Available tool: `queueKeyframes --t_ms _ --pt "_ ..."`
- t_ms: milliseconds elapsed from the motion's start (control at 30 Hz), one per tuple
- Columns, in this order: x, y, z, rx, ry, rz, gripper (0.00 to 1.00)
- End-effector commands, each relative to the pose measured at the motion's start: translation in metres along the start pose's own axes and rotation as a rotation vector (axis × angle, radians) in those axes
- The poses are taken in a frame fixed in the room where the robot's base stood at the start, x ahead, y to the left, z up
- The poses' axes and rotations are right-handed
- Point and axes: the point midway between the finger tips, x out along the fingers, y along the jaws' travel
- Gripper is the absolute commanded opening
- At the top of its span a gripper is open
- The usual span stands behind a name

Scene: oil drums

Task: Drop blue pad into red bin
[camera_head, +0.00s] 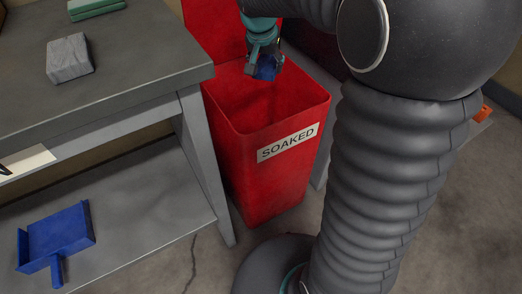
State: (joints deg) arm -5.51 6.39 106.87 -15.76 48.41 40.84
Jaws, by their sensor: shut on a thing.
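My gripper (264,66) is above the open mouth of the red bin, near its back side. It is shut on the blue pad (268,69), which looks small and dark and is partly hidden by the fingers. The red bin (262,190) stands upright on the floor with its lid raised at the back. A white label on its front reads SOAKED. The part of the bin's inside that shows is empty; its bottom is hidden.
A grey workbench (140,75) stands to the left, close beside the bin. A grey block (68,58) and a green pad (95,8) lie on it. A blue dustpan (57,238) lies on its lower shelf. My arm fills the right side.

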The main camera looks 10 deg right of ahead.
Motion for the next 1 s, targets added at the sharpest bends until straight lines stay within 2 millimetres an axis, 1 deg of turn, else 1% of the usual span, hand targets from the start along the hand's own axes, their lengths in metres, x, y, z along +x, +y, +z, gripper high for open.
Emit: queueKeyframes --t_ms 33,300,400,533,767,800,867,900,1000 --pt "0.006 0.0 0.003 -0.001 -0.002 0.001 0.29" --pt "0.035 0.001 0.014 0.002 -0.002 0.002 0.29" --pt "0.043 0.002 0.018 0.003 -0.002 0.002 0.29" --pt "0.047 0.002 0.019 0.003 -0.001 0.002 0.29" --pt "0.047 0.002 0.018 0.004 -0.001 0.002 0.29" --pt "0.047 0.002 0.018 0.004 -0.001 0.002 0.66" --pt "0.047 0.002 0.018 0.004 -0.001 0.002 0.81" --pt "0.047 0.002 0.018 0.004 -0.001 0.002 0.91" --pt "0.047 0.002 0.018 0.004 -0.001 0.002 0.91"
